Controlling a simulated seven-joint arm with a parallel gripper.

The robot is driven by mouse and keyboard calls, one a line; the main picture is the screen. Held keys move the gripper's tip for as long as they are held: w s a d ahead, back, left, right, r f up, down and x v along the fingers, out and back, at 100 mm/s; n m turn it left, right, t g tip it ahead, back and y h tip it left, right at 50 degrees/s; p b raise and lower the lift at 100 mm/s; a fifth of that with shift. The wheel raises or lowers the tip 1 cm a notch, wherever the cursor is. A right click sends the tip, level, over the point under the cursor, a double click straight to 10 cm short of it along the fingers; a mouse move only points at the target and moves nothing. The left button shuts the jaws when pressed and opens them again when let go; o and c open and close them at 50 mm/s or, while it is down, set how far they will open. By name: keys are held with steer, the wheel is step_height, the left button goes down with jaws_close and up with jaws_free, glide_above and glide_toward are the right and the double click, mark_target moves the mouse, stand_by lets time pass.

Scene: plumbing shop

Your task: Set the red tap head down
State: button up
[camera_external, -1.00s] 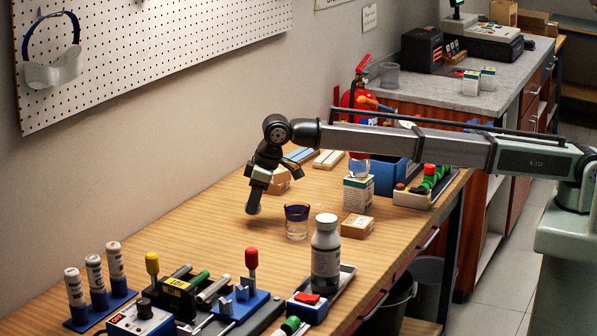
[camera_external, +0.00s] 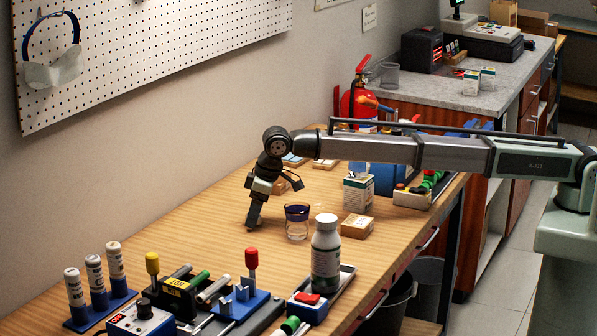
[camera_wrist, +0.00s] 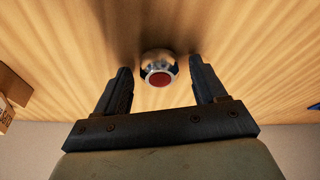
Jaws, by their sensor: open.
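The red tap head (camera_wrist: 159,70) shows in the wrist view as a small chrome piece with a round red cap, on the wooden bench top. It sits between the two fingers of my gripper (camera_external: 251,225), with a visible gap on each side. My gripper is open and points down close to the bench. In the external view I cannot make out the tap head; the gripper seems to hide it.
A blue-rimmed glass (camera_external: 297,222) stands just right of my gripper. A white bottle (camera_external: 325,255) and a small cardboard box (camera_external: 357,227) are farther right. A red-knobbed tool in a blue holder (camera_external: 240,305) stands in front. Bench to the left is clear.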

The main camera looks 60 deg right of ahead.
steer(key=v, duration=1.2)
steer(key=shift+r, duration=0.15)
stand_by(0.3)
